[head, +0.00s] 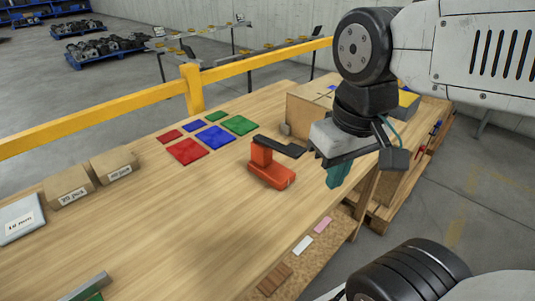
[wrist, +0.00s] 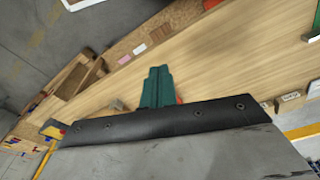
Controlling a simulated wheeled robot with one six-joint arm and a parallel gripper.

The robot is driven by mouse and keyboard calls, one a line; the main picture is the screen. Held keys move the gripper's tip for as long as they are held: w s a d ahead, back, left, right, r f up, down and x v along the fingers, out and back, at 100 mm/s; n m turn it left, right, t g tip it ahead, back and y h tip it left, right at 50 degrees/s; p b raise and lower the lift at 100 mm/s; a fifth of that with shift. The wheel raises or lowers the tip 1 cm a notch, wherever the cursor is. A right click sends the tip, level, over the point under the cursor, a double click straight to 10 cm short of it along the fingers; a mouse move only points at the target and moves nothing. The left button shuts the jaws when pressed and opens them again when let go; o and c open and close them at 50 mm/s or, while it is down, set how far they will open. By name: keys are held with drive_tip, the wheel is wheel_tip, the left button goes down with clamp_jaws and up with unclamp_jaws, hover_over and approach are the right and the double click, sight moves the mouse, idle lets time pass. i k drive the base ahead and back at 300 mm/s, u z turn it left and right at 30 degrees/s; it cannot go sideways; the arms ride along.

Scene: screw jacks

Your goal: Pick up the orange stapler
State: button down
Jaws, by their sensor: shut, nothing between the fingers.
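The orange stapler (head: 268,168) stands on the wooden table in the head view, with an orange-red body and a black arm pointing right. My gripper (head: 336,178) has teal fingers, is shut and empty, and hangs to the right of the stapler, apart from it in the picture. In the wrist view the closed fingers of my gripper (wrist: 157,72) point over the table edge area. A small red-orange sliver (wrist: 179,100) shows beside them, mostly hidden by my gripper's body; I cannot tell whether it is the stapler.
Red, blue and green squares (head: 187,151) lie behind the stapler. Cardboard boxes (head: 68,185) stand at left. A larger cardboard box (head: 303,108) is behind my gripper. A yellow rail (head: 90,118) runs along the far side. The table's middle front is clear.

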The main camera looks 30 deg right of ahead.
sight(262, 165)
drive_tip(key=k, duration=1.25)
drive_tip(key=u, duration=0.85)
drive_tip(key=i, duration=1.2)
drive_tip(key=z, duration=0.45)
